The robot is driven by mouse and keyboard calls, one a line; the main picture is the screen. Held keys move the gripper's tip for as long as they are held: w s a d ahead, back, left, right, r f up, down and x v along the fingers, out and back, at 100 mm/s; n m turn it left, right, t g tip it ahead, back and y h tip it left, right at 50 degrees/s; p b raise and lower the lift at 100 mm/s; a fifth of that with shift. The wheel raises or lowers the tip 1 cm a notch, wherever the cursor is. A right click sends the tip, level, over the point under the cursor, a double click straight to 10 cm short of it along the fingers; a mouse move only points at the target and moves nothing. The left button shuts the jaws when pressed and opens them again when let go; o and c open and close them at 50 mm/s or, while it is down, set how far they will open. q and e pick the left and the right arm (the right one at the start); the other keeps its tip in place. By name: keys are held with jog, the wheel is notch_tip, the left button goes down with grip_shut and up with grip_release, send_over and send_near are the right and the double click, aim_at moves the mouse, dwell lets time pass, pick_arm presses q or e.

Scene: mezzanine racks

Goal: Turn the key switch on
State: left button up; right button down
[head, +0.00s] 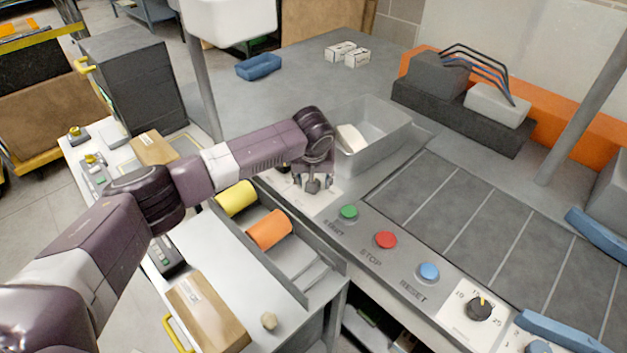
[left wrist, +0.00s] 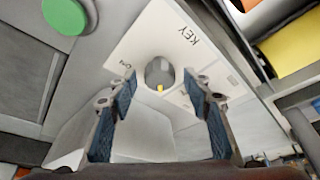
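The key switch (left wrist: 159,70) is a round grey knob with a yellow mark, on a white plate (left wrist: 185,42) lettered KEY. The mark points toward the bottom of the left wrist picture, not at the ON lettering left of the knob. My left gripper (left wrist: 160,84) is open, with one blue-padded finger on each side of the knob and visible gaps. Whether the fingertips reach down around it, I cannot tell. In the head view my left gripper (head: 312,186) points down over the white plate and hides the knob. My right gripper is not in view.
Green (head: 348,212), red (head: 386,240) and blue (head: 428,272) buttons line the panel, with a dial (head: 480,309) beyond. A grey bin (head: 385,140) stands close behind my gripper. A tray with yellow (head: 236,199) and orange (head: 269,230) rolls is beside it.

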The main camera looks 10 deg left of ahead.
pick_arm(q)
jog(key=c, duration=1)
jog(key=shift+c, duration=0.2)
